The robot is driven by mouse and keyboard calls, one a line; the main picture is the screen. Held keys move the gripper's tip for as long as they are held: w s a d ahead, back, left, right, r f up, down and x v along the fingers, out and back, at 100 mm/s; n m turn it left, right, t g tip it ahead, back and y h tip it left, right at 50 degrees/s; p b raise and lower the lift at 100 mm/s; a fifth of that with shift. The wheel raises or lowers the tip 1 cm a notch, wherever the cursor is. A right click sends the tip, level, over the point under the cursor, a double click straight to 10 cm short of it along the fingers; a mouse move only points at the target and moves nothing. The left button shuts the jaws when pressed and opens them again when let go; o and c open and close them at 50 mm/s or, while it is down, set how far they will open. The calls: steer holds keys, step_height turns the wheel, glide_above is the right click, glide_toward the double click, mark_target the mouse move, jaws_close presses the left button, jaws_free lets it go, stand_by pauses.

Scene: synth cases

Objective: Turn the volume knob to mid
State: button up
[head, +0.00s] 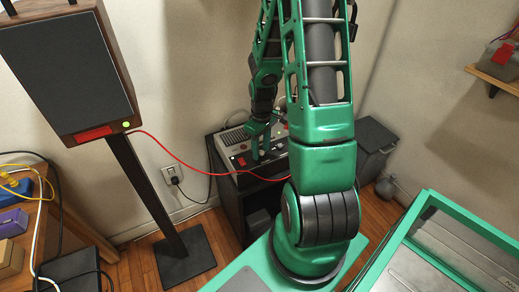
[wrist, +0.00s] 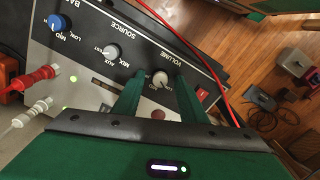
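The volume knob (wrist: 160,78) is a small pale round knob on the grey control panel (wrist: 85,62), which appears upside down in the wrist view. The word VOLUME is printed beside it. Small letters near it are partly legible; I cannot tell exactly where the knob points. My gripper (wrist: 158,86) is open, its two green fingers on either side of the knob with gaps visible. I cannot tell how far the fingertips are from the panel. In the head view my gripper (head: 262,150) is over the device (head: 240,158), and the knob is not discernible there.
The panel also has a source knob (wrist: 112,51), a blue bass knob (wrist: 57,22), a red switch (wrist: 201,94), and red (wrist: 38,76) and white (wrist: 32,112) plugs. A red cable (head: 175,158) runs from a speaker (head: 68,70) towards the device.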

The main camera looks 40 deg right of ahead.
steer(key=shift+f, duration=0.1)
steer(key=shift+c, duration=0.7)
jaws_close()
steer(key=shift+m, duration=0.4)
steer(key=m, duration=0.4)
steer(key=shift+m, duration=0.3)
steer(key=m, duration=0.6)
steer(key=shift+m, duration=0.3)
steer(key=shift+o, duration=0.7)
jaws_free()
